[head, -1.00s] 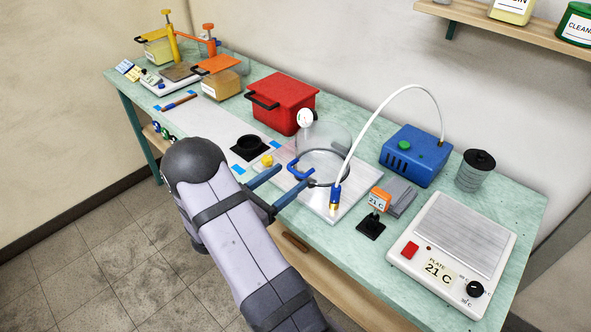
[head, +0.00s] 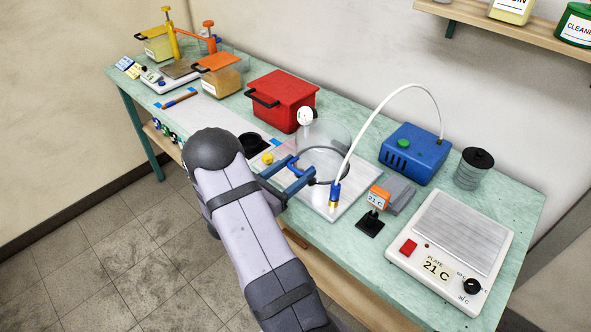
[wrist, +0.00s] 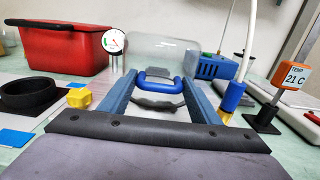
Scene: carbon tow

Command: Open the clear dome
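The clear dome (head: 326,135) stands on a pale plate (head: 334,208) near the middle of the bench, with a dark ring around its base. It also shows in the wrist view (wrist: 165,52). A blue handle (wrist: 158,78) sticks out from its front. My gripper (head: 300,170) is open at the dome's front, its two blue fingers on either side of the handle. In the wrist view the handle lies between the fingertips (wrist: 160,82), with gaps visible beside it. Part of the dome's lower front is hidden by the fingers.
A hose with a blue and brass fitting (head: 335,193) stands close right of the dome, running to a blue pump (head: 414,155). A gauge (head: 305,116), yellow knob (head: 267,158) and red box (head: 283,98) are near. A temperature sign (head: 377,200) stands to the right.

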